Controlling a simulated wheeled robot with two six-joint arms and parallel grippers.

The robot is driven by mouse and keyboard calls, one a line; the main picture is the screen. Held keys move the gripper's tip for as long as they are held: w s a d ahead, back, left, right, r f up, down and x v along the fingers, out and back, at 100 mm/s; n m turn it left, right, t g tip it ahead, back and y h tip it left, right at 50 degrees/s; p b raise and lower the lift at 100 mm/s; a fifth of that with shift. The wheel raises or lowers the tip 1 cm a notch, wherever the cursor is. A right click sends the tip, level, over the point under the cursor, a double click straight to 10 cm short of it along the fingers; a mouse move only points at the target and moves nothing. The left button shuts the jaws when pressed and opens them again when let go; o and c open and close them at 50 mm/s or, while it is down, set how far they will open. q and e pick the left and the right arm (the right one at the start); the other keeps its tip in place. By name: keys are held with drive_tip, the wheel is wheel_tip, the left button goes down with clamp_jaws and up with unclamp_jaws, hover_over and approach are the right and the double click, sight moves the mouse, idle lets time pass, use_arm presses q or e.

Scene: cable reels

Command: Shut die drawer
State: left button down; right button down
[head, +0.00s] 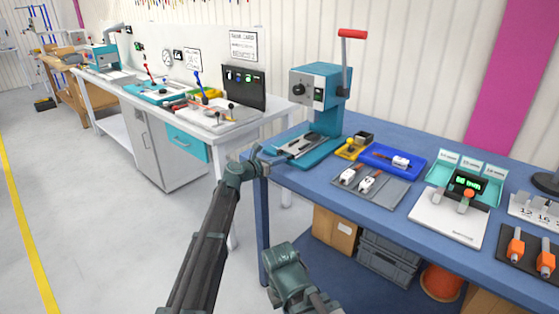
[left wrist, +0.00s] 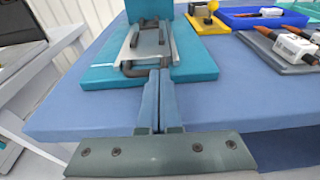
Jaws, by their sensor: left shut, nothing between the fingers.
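The die drawer (head: 299,145) is a light grey tray with dark bars in the teal base of the press (head: 318,100) on the blue bench. In the left wrist view the drawer (left wrist: 150,50) lies straight ahead, with a dark handle at its near end. My left gripper (head: 264,158) is at the bench's left end, in front of the drawer. In the left wrist view its fingers (left wrist: 158,76) are shut and empty, with their tips at the handle. I cannot tell whether they touch it. How far the drawer stands out is hard to tell.
Right of the press are a yellow block (head: 350,148), a blue tray (head: 388,158), a grey mat (head: 380,192) with white parts and a white device (head: 445,217). A white bench (head: 232,130) stands to the left. The floor between is clear.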

use_arm(q)
drive_tip(key=p+v, duration=0.2)
drive_tip(key=v, duration=1.1)
drive_tip(key=s+a+f+m+g+y, duration=0.25)
drive_tip(key=s+f+m, duration=0.35)
drive_tip(key=s+m, duration=0.3)
drive_tip(key=s+a+f+m+g+y, duration=0.2)
drive_tip(key=s+f+m+g+y, duration=0.15)
drive_tip(key=s+f+m, duration=0.5)
drive_tip(key=s+a+f+m+g+y, duration=0.25)
drive_tip(key=s+a+m, duration=0.2)
drive_tip(key=s, duration=0.35)
drive_tip(key=s+a+f+m+g+y, duration=0.1)
drive_tip(key=s+a+m+g+y, duration=0.2)
drive_tip(key=s+a, duration=0.4)
drive_tip(key=s+d+r+m+y+p, duration=0.1)
drive_tip(key=s+d+r+m+p, duration=0.4)
drive_tip(key=s+d+r+p, duration=0.2)
drive_tip(key=d+r+p, duration=0.2)
drive_tip(key=d, duration=0.2)
drive_tip(key=shift+s+d+r+m, duration=0.2)
drive_tip(key=shift+d+r+m, duration=0.1)
drive_tip(key=shift+r, duration=0.1)
